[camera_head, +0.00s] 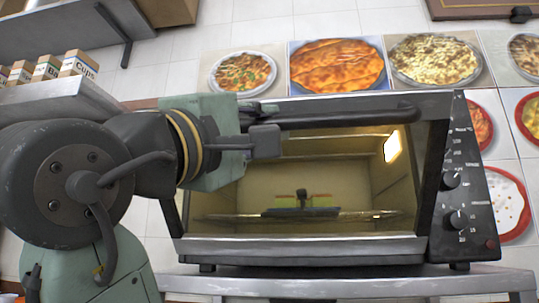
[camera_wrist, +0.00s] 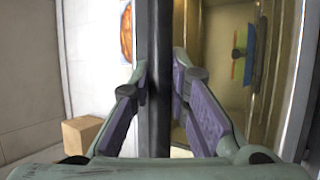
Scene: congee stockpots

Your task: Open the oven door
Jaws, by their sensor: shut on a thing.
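The oven (camera_head: 468,190) stands on a counter, facing me. Its door (camera_head: 310,246) appears shut, with a lit interior showing through the window. The dark door handle (camera_head: 350,117) runs along the door's top edge. My gripper (camera_head: 265,140) is at the left part of the handle. In the wrist view the handle (camera_wrist: 159,60) is an upright dark bar between the two fingers of my gripper (camera_wrist: 160,75), which is shut on it. The fingertips are partly hidden in the head view.
Control knobs (camera_head: 457,220) are on the oven's right side. Several boxes (camera_head: 78,65) stand on a shelf at the left. Food pictures (camera_head: 337,65) line the tiled wall behind.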

